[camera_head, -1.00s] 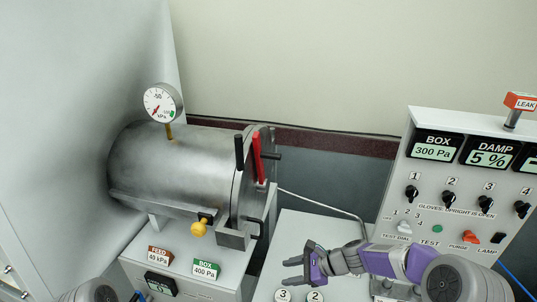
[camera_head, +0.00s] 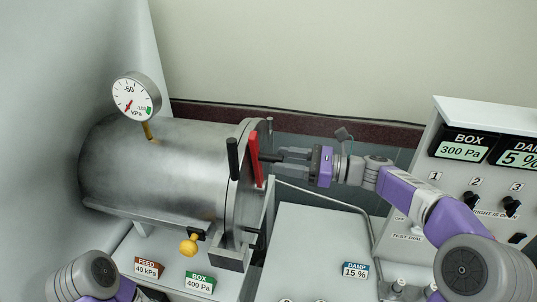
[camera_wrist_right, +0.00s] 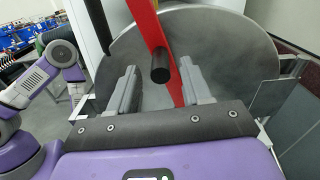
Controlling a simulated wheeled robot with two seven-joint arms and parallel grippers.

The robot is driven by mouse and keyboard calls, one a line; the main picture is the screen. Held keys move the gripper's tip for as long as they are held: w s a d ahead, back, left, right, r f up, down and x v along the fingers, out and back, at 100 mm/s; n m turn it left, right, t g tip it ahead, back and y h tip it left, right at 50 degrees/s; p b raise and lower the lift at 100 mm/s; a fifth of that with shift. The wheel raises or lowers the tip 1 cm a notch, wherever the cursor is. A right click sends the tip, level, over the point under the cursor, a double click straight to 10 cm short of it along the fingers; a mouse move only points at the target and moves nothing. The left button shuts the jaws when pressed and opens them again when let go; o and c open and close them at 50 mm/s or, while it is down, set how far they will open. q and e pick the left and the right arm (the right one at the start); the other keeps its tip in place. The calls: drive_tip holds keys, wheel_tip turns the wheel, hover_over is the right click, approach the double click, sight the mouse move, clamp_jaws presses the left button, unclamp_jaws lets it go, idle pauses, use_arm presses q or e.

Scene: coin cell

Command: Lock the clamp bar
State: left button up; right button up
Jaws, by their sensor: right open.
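The red clamp bar (camera_head: 256,162) stands nearly upright across the round end door of the metal cylinder (camera_head: 170,170). A black peg handle (camera_head: 271,157) sticks out from the bar to the right. My right gripper (camera_head: 284,157) points left at this peg, fingers apart. In the right wrist view the peg's round end (camera_wrist_right: 160,67) lies between the two open fingers, with visible gaps on both sides, and the red bar (camera_wrist_right: 147,22) rises behind it. My left arm shows at the bottom left, but its fingers are out of view.
A black upright lever (camera_head: 233,158) stands just left of the bar. A gauge (camera_head: 136,97) sits on the cylinder and a yellow knob (camera_head: 189,245) below it. The control panel (camera_head: 450,110) is at the right. The pale worktop (camera_head: 315,245) is mostly clear.

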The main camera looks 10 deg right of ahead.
sight(259, 157)
drive_tip(key=shift+x, duration=2.25)
drive_tip(key=shift+c, duration=0.5)
clamp_jaws()
